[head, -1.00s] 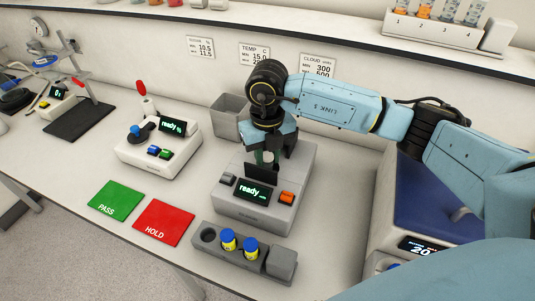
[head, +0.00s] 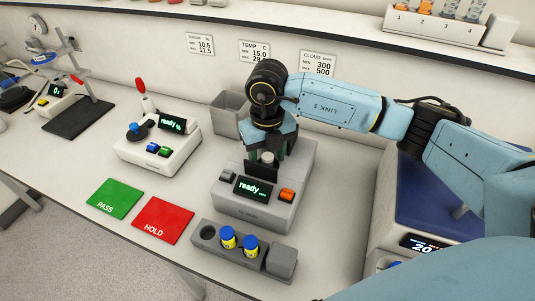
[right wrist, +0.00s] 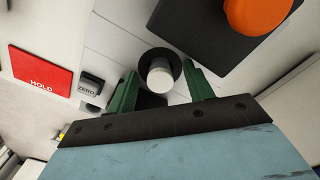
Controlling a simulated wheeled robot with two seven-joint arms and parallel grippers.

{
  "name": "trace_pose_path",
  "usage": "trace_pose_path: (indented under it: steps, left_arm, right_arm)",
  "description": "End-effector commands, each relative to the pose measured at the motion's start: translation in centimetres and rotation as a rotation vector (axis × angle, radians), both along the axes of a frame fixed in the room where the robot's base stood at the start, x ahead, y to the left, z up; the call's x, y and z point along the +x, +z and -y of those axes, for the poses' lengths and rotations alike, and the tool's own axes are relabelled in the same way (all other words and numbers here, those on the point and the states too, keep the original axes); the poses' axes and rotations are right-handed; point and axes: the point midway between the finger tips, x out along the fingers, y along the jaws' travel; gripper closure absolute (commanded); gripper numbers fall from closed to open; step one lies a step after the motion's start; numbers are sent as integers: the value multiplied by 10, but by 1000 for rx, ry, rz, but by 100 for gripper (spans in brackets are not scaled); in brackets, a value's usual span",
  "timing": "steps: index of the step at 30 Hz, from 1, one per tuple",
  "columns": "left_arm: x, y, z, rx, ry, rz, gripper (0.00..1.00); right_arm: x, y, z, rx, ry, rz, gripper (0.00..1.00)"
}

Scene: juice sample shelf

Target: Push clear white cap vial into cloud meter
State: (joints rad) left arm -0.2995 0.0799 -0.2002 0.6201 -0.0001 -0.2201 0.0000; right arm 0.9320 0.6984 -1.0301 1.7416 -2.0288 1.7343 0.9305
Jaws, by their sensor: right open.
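The white cap of the vial (head: 267,157) shows at the dark upright flap at the top of the cloud meter (head: 256,212). In the right wrist view the white cap (right wrist: 160,77) sits inside a dark round opening; the vial's body is hidden below it. My right gripper (right wrist: 163,83) is open, with one green finger on each side of the cap and visible gaps between. In the head view this gripper (head: 267,152) points down over the meter. The meter's display reads "ready". My left gripper is not in view.
A grey rack (head: 208,243) with two blue-capped yellow vials (head: 228,238) stands in front of the meter. Green PASS (head: 115,198) and red HOLD (head: 163,220) mats lie to the left. Another white meter (head: 158,152) and a grey bin (head: 229,115) stand behind them.

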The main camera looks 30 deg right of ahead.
Motion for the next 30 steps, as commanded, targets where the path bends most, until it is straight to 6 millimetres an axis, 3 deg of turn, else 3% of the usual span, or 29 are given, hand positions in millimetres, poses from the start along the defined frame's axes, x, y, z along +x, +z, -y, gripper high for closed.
trace_pose_path:
  steps: [5,15,21,30]
  left_arm:
    - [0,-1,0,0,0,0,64]
    - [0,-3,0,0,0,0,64]
    - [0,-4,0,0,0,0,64]
    - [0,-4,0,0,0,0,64]
  right_arm:
    - [1,15,0,1,0,5,48]
    - [1,89,0,1,1,6,48]
    - [1,121,0,1,-1,3,48]
    - [0,134,0,0,0,-1,48]
